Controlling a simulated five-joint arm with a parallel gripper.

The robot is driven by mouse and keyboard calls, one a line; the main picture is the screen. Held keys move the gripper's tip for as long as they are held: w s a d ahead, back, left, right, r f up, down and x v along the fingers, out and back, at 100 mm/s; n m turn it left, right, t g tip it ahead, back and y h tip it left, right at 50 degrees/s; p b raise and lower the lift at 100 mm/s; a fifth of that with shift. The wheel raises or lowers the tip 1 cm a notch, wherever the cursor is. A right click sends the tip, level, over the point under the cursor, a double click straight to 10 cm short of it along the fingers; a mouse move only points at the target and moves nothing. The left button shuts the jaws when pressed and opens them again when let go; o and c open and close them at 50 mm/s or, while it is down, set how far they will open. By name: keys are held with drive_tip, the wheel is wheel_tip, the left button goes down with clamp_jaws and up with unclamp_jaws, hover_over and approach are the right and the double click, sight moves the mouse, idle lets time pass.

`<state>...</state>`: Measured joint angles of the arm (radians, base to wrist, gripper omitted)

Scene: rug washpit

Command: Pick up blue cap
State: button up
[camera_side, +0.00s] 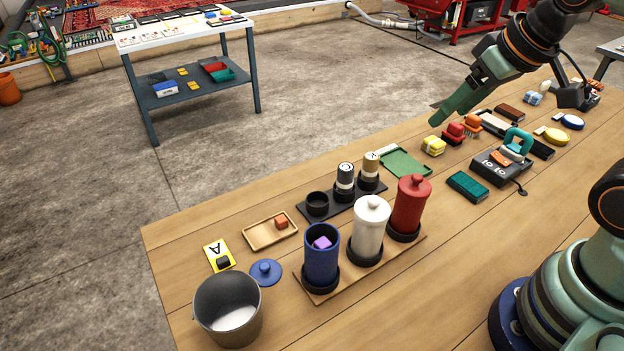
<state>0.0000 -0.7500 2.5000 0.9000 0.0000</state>
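The blue cap (265,272), a round lid with a small knob, lies on the wooden table between the metal pail and the blue canister. My gripper (437,114) is in the air at the upper right, far from the blue cap. I see its long green finger from the side, and I cannot tell how far the jaws are apart.
White (368,235) and red (409,207) lidded canisters stand beside the blue one. A metal pail (229,312), a yellow "A" card (217,256) and a wooden tray (258,237) with an orange-brown cube surround the cap. Brushes and blocks crowd the right side.

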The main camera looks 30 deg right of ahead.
drive_tip(key=n+g, duration=0.6)
drive_tip(key=n, duration=1)
hover_over(267, 265)
wheel_tip(267, 265, down, 13)
wheel_tip(267, 265, down, 12)
drive_tip(key=shift+w+r, duration=0.1)
clamp_jaws()
